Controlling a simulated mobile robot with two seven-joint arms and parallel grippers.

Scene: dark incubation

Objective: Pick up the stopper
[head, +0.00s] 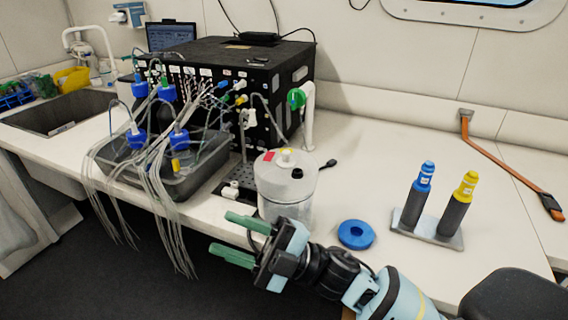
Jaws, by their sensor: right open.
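Nothing in view is plainly marked as the stopper. A small black plug-like piece (297,173) sits on the white lid of a clear round container (285,195). A small dark piece (328,164) lies on the counter just right of that container. A blue ring (356,234) with a central hole lies flat on the counter. My right gripper (240,239) has green fingers, is open and empty, and points left at the counter's front edge, in front of and below the round container. It covers part of the container's lower front. My left gripper is not in view.
A grey tray (198,185) with blue-capped bottles and many hanging tubes stands left, before a large black box (270,62). A blue-topped cylinder (417,199) and a yellow-topped cylinder (457,205) stand on a plate at right. Counter (380,150) behind them is clear.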

